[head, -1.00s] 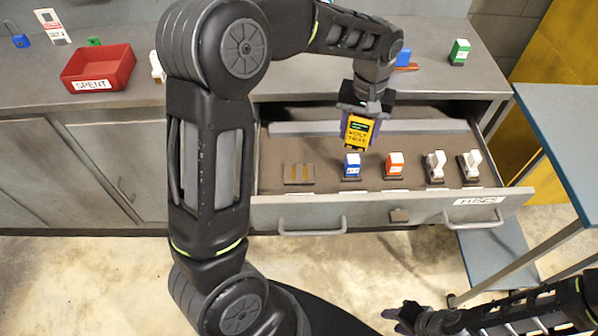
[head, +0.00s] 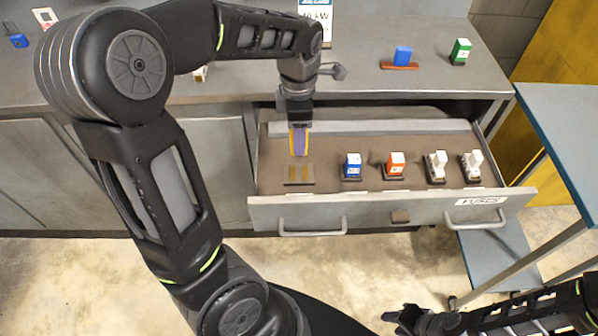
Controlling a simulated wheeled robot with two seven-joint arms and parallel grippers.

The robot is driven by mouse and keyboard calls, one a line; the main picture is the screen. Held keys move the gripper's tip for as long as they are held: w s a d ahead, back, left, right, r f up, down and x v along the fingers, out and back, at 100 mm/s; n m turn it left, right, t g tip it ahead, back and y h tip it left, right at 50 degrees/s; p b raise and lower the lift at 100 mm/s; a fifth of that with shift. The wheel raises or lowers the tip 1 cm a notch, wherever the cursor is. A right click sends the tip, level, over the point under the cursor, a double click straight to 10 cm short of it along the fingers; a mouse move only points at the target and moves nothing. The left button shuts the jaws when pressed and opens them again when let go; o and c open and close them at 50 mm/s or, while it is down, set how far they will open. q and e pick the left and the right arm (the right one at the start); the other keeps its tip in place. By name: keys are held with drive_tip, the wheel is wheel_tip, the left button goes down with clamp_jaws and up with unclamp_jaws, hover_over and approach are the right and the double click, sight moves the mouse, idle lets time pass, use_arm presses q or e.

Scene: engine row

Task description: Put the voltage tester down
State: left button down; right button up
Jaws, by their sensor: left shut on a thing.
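The voltage tester (head: 299,141) is yellow with purple-grey sides and shows nearly edge-on in the head view. My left gripper (head: 299,124) is shut on it and holds it pointing down over the left part of the open drawer (head: 348,212). The tester's lower end is just behind an empty socket (head: 299,175) with brass-coloured strips; I cannot tell whether it touches the drawer floor. My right gripper (head: 397,318) is low at the bottom right, away from the drawer, and its fingers are too small and dark to read.
In the drawer stand a blue fuse (head: 352,166), an orange fuse (head: 395,164) and two white fuses (head: 437,164). A blue-topped table (head: 570,130) stands at right.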

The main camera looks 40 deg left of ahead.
use_arm(q)
drive_tip(key=shift+f, duration=3.1)
drive_tip(key=shift+f, duration=1.9)
drive_tip(key=shift+f+b, duration=0.2)
drive_tip(key=shift+b, duration=0.15)
drive_tip(key=c, duration=0.6)
unclamp_jaws()
drive_tip(key=shift+r, duration=0.1)
wheel_tip(320, 180, up, 12)
drive_tip(key=shift+r+p, duration=0.15)
drive_tip(key=shift+p, duration=0.15)
